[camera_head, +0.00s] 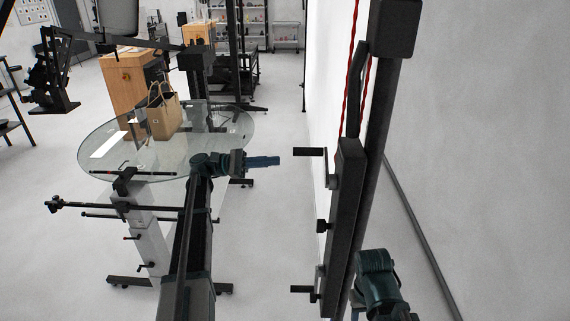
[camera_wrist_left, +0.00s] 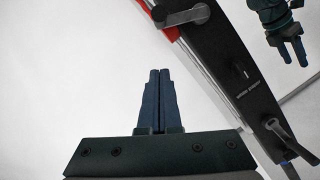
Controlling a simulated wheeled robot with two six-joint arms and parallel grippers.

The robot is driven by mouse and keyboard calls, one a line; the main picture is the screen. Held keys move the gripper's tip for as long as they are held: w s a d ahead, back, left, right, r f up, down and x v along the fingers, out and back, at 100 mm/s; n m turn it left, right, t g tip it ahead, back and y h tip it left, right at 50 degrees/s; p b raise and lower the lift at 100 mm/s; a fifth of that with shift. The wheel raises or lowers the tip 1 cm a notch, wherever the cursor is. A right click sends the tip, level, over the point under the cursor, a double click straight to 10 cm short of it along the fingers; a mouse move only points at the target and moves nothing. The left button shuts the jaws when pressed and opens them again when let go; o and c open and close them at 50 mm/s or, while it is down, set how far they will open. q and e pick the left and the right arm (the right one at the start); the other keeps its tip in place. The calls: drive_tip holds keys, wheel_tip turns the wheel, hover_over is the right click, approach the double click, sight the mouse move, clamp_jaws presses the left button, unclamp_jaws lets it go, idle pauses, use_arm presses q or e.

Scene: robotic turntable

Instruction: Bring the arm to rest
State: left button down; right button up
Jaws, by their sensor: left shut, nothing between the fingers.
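My left gripper (camera_head: 262,162) is in the middle of the head view, near the right edge of the round glass turntable (camera_head: 215,162), pointing right. Its blue fingers (camera_wrist_left: 155,100) are closed together with nothing between them in the left wrist view. My right arm (camera_head: 378,280) shows at the bottom right of the head view, where its fingers are mostly hidden. In the left wrist view my right gripper (camera_wrist_left: 293,52) is at the top right, its two fingers slightly apart and empty.
A tall black post with a crank-handled panel (camera_head: 345,215) stands between my arms, and red cables (camera_head: 349,90) hang beside it. A tan bag (camera_head: 163,112) stands on the glass top. Wooden cabinets (camera_head: 124,80) are behind. Floor between turntable and post is clear.

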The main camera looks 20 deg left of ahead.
use_arm(q)
drive_tip(key=shift+v, duration=0.95)
drive_tip(key=shift+a, duration=0.1)
